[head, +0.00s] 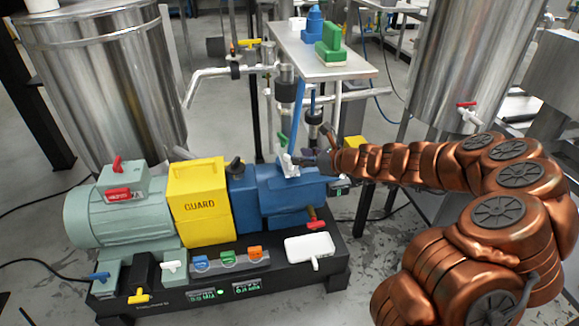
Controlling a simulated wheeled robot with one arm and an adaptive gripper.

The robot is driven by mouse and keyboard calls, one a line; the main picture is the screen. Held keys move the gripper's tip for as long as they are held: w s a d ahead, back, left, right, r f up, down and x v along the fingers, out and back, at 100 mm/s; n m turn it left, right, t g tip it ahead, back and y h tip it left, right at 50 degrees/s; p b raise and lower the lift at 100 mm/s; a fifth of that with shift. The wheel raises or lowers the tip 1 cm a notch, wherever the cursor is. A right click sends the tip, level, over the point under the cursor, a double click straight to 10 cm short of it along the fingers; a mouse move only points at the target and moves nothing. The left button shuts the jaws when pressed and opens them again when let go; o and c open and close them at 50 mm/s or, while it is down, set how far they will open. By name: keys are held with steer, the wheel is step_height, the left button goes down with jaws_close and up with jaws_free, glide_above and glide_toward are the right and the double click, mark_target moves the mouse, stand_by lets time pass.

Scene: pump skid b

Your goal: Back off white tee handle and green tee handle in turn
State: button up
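My arm reaches in from the right, and my gripper (318,160) is beside the top of the blue pump (270,195). A small white tee-like piece (288,166) stands at the pump's top, right at the gripper's tip; whether they touch is unclear. The fingers are too small and dark to tell open from shut. Another white handle (173,267) is on the skid's front left. A green handle-like knob (228,257) sits between a blue knob (200,262) and an orange knob (255,253) on the front panel. I cannot tell which pieces are the task's tee handles.
A yellow guard (200,205) and grey-green motor (118,210) stand left of the pump. A red handle (316,222) and white box (309,247) are at its right front. Pipes and a blue upright lever (297,115) rise behind. A steel tank (465,60) stands right.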

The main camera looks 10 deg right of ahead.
mark_target(291, 163)
steer(key=shift+m+h, duration=0.4)
steer(key=shift+m, duration=0.3)
steer(key=w+f+b, duration=0.1)
steer(key=w+f, duration=0.1)
steer(key=w, duration=0.1)
steer(key=w+a+f+b, duration=0.1)
steer(key=w+f, duration=0.2)
steer(key=shift+a+f, duration=0.1)
steer(key=shift+a, duration=0.05)
steer(key=shift+w+a+f, duration=0.15)
steer(key=shift+w+a, duration=0.25)
steer(key=shift+w, duration=0.1)
steer(key=shift+c, duration=0.2)
jaws_close()
